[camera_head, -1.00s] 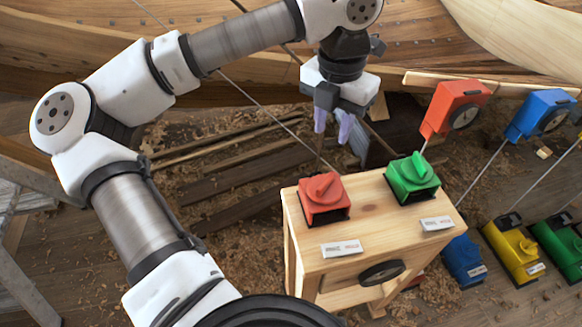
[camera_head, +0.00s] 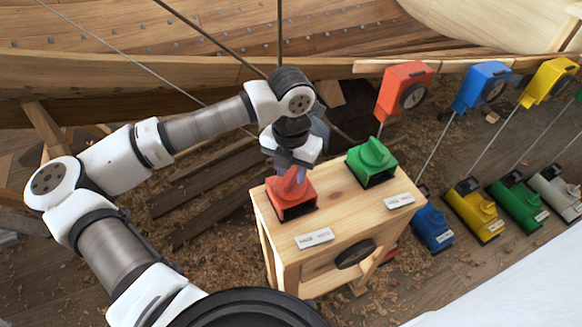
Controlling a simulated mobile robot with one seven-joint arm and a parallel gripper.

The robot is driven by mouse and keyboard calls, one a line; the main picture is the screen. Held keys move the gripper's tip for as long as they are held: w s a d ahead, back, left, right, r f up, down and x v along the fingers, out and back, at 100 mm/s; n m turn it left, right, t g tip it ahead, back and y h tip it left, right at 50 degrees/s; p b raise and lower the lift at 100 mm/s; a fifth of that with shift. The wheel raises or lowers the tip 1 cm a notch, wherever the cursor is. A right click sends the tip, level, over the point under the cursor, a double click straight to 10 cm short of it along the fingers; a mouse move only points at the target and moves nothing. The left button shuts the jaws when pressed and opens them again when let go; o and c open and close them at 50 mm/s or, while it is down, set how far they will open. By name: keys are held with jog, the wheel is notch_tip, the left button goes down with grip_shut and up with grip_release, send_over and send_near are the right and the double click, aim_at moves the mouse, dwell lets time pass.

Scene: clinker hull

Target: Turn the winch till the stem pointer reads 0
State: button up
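A wooden bench (camera_head: 326,213) carries a red winch (camera_head: 292,198) at its left and a green winch (camera_head: 372,162) at its right, each with a small unreadable label in front. My gripper (camera_head: 293,178), with pale purple fingers, is down at the top of the red winch. The fingers hide most of its knob, and I cannot tell whether they grip it. A round black dial (camera_head: 355,254) is on the bench front. A red box with a dial (camera_head: 404,89) stands behind; I cannot read its pointer or tell which dial is the stem's.
A blue dial box (camera_head: 480,87) and a yellow dial box (camera_head: 548,82) stand to the right. Blue (camera_head: 432,228), yellow (camera_head: 474,211) and green (camera_head: 516,204) winches sit on the floor. Planks and shavings lie behind the bench, below the wooden hull (camera_head: 180,50).

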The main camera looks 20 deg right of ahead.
jog(key=shift+f, duration=0.35)
grip_shut()
jog(key=m+b, duration=0.1)
jog(key=b, duration=0.2)
jog(key=shift+f, duration=0.3)
jog(key=m+b, duration=0.3)
jog(key=b, duration=0.2)
jog(key=m+b, duration=0.4)
jog(key=shift+r, duration=0.35)
